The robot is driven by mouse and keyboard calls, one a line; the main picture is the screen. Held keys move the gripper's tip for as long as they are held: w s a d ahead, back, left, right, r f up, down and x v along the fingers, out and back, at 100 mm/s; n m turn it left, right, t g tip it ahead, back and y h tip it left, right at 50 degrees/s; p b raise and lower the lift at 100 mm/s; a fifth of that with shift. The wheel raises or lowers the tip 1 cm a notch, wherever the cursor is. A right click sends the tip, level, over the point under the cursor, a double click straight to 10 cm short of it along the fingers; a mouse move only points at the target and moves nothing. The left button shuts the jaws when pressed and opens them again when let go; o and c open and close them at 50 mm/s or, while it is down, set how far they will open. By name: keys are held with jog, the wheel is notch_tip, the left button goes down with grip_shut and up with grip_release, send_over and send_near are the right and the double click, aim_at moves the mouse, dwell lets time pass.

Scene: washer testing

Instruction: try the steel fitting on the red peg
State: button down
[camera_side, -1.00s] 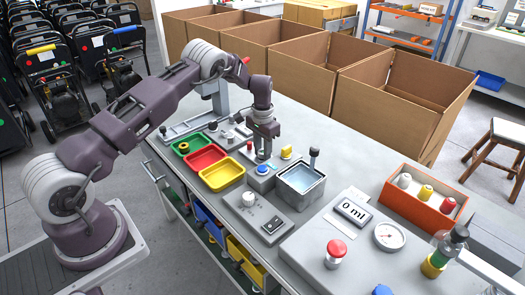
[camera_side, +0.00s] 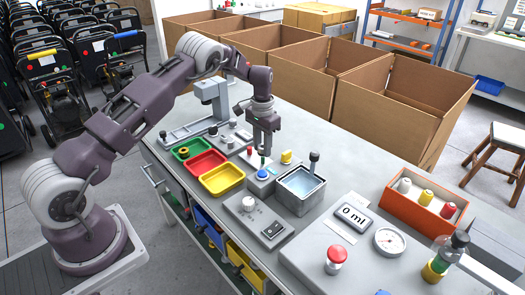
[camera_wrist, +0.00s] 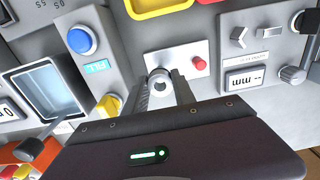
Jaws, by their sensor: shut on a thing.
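My gripper (camera_wrist: 159,84) is shut on the steel fitting (camera_wrist: 159,76), a small bright metal ring between its fingertips in the wrist view. In the side view my gripper (camera_side: 264,152) points down over the bench, and the fitting is too small to make out there. The red peg (camera_wrist: 199,62) stands on a pale plate (camera_wrist: 178,58), just right of the fingertips in the wrist view. In the side view the red peg (camera_side: 249,150) shows just left of the fingers. The fitting and the peg are apart. The fingers hide part of the plate.
A tester with a blue button (camera_wrist: 80,40) and a yellow knob (camera_wrist: 107,106) stands close by. A water tank (camera_side: 301,184) is to the right. Green, red and yellow trays (camera_side: 222,180) lie left. A gauge with a display (camera_wrist: 243,79) is near the plate.

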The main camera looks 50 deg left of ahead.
jog(key=shift+r, duration=0.35)
